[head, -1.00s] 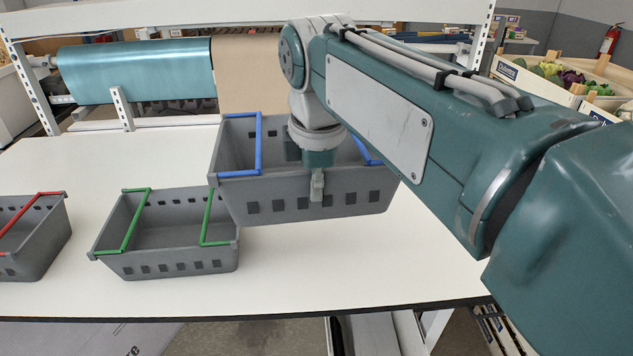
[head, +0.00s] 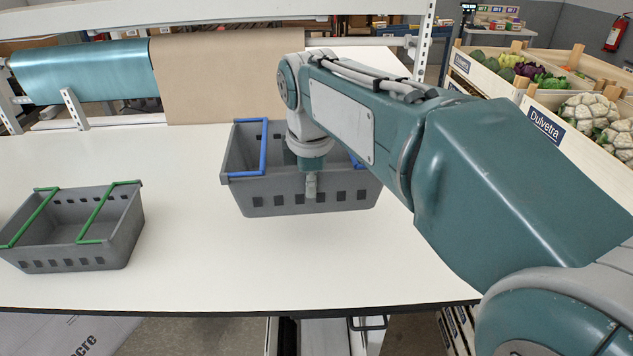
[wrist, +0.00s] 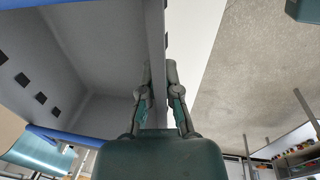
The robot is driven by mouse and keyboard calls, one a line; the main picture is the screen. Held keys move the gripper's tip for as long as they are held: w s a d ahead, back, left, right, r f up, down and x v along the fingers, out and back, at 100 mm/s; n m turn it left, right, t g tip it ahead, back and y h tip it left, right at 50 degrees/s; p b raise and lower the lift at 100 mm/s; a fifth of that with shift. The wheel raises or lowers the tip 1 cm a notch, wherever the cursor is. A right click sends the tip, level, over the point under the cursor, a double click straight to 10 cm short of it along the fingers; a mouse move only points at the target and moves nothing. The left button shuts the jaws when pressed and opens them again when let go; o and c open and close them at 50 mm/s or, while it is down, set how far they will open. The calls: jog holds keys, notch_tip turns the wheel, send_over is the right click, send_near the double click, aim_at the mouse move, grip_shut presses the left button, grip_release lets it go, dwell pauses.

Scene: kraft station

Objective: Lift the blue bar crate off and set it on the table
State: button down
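The grey crate with blue bars (head: 265,187) is right of the green-bar crate in the head view, with a clear gap between them. It looks level and empty where its inside shows. My gripper (head: 311,186) points down at the middle of its near wall. In the wrist view my gripper (wrist: 157,75) has one finger on each side of the wall of the blue bar crate (wrist: 105,65), closed on it. The white table (head: 200,265) lies under the crate. I cannot tell whether the crate's bottom touches it. My arm hides part of the right blue bar.
A grey crate with green bars (head: 70,258) stands at the left. The table is bare in front of the blue bar crate. A teal roll (head: 85,75) and a brown paper roll (head: 215,80) line the back. Vegetable crates (head: 545,130) stand at the right.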

aim_at(290, 191)
jog(key=a, duration=0.1)
jog(key=a+f, duration=0.2)
jog(key=shift+a, duration=0.25)
jog(key=shift+f, duration=0.3)
jog(key=f, duration=0.3)
jog(key=d+f, duration=0.1)
jog(key=f, duration=0.7)
jog(key=shift+d, duration=0.2)
jog(key=shift+f, duration=0.15)
jog(key=shift+d, duration=0.4)
